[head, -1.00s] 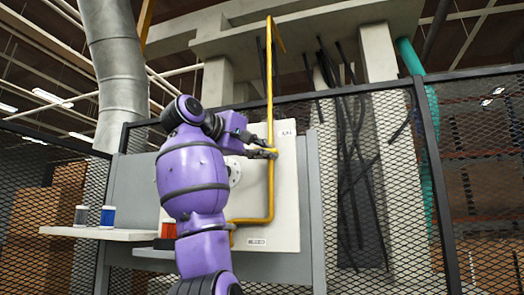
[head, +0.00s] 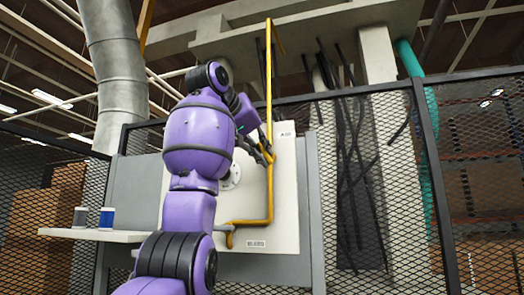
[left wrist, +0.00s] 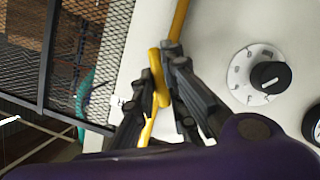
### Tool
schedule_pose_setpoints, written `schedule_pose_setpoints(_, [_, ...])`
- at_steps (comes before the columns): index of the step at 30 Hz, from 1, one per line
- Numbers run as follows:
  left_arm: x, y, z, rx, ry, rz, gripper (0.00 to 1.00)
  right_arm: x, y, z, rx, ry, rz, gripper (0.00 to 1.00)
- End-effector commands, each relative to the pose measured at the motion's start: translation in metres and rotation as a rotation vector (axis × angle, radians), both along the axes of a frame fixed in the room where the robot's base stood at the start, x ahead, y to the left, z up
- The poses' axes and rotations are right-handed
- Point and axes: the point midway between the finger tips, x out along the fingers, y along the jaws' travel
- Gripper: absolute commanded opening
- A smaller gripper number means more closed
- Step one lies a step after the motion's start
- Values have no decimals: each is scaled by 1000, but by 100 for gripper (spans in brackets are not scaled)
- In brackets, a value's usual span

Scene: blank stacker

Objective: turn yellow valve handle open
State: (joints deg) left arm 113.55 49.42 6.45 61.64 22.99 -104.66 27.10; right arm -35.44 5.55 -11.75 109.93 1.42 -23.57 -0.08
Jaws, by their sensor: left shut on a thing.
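The yellow valve handle (head: 267,155) sits on a yellow vertical pipe (head: 269,85) in front of a white panel (head: 287,205). My left gripper (head: 263,146) reaches it from the upper left, angled down to the right. In the left wrist view the yellow handle (left wrist: 158,78) lies between the two dark fingers of my left gripper (left wrist: 160,92), which is shut on it. The fingers cover part of the handle and pipe. My right gripper is in neither view.
A round dial with a black knob (left wrist: 268,75) is on the panel beside the handle. A shelf (head: 75,233) with two small cans stands at the left. Mesh fencing (head: 482,180) stands at the right, and dark cables (head: 352,150) hang behind the pipe.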

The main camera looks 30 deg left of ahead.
Motion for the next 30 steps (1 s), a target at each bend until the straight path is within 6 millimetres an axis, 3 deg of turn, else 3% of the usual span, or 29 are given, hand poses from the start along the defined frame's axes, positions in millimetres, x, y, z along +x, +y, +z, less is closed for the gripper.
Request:
schedule_pose_setpoints(15, [1, -2, 0, 380, 93, 0, 0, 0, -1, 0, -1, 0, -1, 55])
schedule_pose_setpoints(30, [1, -3, 0, 483, 117, -1, 0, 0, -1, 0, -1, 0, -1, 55])
